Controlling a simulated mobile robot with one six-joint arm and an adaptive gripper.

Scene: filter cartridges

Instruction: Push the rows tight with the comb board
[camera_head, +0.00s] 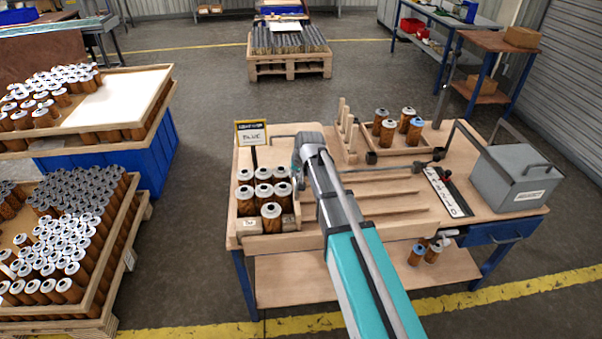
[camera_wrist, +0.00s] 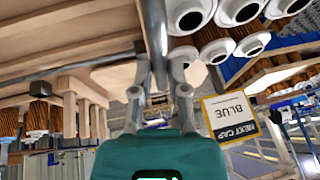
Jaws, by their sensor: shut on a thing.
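Most of that board is hidden. In the head view my forearm and wrist cover the gripper. Rows of brown cartridges with white caps (camera_head: 264,190) stand upright left of my wrist on the bench. White caps (camera_wrist: 238,12) also show right of the held edge in the wrist view. I cannot tell whether the board touches them. Thin wooden slats (camera_head: 395,195) run right of my arm.
A "BLUE" sign (camera_head: 252,135) stands behind the rows. Wooden posts (camera_head: 346,122) and a tray (camera_head: 409,151) holding several cartridges are at the bench's back. A grey box (camera_head: 515,180) stands at right. Cartridge trays (camera_head: 130,95) fill the left. Spare cartridges sit on the lower shelf (camera_head: 300,285).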

